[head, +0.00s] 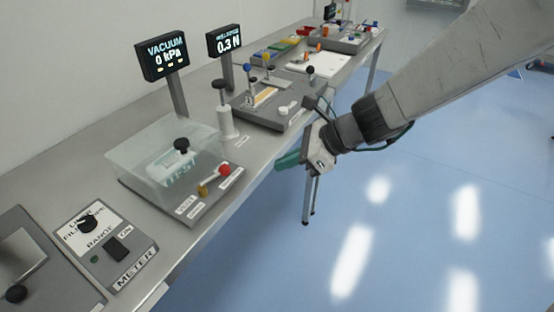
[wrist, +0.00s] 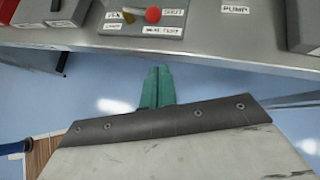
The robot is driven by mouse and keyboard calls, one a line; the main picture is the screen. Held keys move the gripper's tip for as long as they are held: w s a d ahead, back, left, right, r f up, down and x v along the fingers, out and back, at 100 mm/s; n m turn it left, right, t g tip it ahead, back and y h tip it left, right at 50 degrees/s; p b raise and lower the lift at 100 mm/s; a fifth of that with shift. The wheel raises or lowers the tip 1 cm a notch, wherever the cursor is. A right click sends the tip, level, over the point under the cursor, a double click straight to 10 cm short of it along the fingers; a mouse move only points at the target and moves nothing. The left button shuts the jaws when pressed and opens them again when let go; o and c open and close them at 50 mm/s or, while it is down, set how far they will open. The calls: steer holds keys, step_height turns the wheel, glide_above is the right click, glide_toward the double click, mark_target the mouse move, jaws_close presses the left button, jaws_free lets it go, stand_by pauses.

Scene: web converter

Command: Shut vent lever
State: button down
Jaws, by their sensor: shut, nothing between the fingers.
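The vent lever (head: 224,170) has a red round knob and a thin arm running from a brass pivot (head: 203,190). It sits on the front of the grey base under a clear box. In the wrist view the red knob (wrist: 153,14) is at the top, just left of a label reading SHUT (wrist: 173,12). Another label lies to the left, near the pivot. My gripper (head: 281,163) has green fingers, closed together and empty. It hangs beyond the bench's front edge, right of the lever and apart from it. The fingers (wrist: 157,70) point toward the bench in the wrist view.
The clear box (head: 150,150) stands behind the lever. A VACUUM display (head: 163,54) reads 0 kPa. A hand pump (head: 224,115) stands behind, and a METER box (head: 105,245) lies at the near left. The floor (head: 400,240) in front of the bench is clear.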

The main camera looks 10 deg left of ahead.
mark_target(216, 175)
steer(key=shift+w+a+f, duration=0.15)
steer(key=shift+a+f, duration=0.55)
steer(key=shift+a, duration=0.95)
steer(key=shift+w+a+f, duration=0.1)
steer(key=shift+a+f, duration=0.55)
steer(key=shift+a, duration=0.95)
steer(key=shift+w+a+f, duration=0.15)
steer(key=shift+a+f, duration=0.55)
steer(key=shift+a, duration=0.95)
